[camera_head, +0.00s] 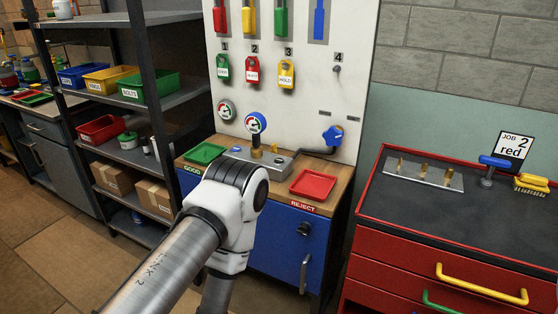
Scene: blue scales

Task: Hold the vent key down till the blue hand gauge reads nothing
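The blue-rimmed gauge (256,122) stands upright on a brass fitting (256,149) above a grey metal block (280,164) on the blue cabinet's wooden top. Its face is white and red; its pointer is too small to read. I cannot tell for sure which part is the vent key; small knobs show on the block. My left arm comes in from the lower left and bends in front of the cabinet, hiding part of its front. Neither gripper is in view.
A grey-rimmed gauge (226,109) and a blue knob (333,135) are on the white panel. A green tray (204,153) and a red tray (313,185) flank the block. A red tool cabinet (430,254) stands right, shelves (188,94) left.

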